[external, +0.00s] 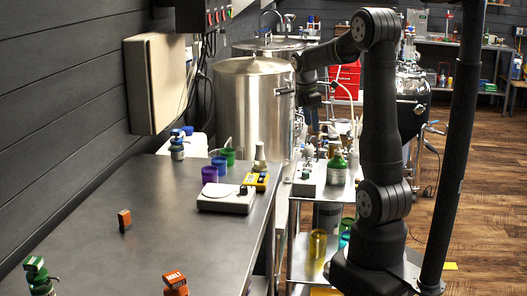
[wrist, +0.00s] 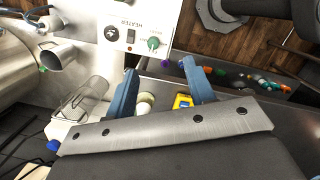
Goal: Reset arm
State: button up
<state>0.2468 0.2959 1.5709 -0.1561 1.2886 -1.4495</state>
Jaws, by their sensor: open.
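My gripper shows in the wrist view as two blue-grey fingers (wrist: 159,68) spread apart, with nothing held between them. In the external view my arm rises from its base at the right, bends at the top and reaches left. Its dark end (external: 312,98) hangs beside the large steel vessel (external: 254,110), above the level of the bench.
The steel bench (external: 175,225) holds a scale (external: 226,199), a yellow device (external: 257,181), coloured cups and small bottles. A white heater box (wrist: 130,30) lies beyond the fingertips. A clear jug (wrist: 85,100) is at left. A black post (external: 455,150) stands right of my arm.

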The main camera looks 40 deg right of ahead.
jog(key=s+a+r+n, duration=0.1)
jog(key=a+n, duration=0.2)
jog(key=a, duration=0.8)
jog(key=s+a+r+n+t, duration=0.1)
jog(key=a+n, duration=0.1)
jog(key=a, duration=1)
jog(key=shift+r+n, duration=0.4)
jog(key=shift+o, duration=0.2)
dwell(0.6)
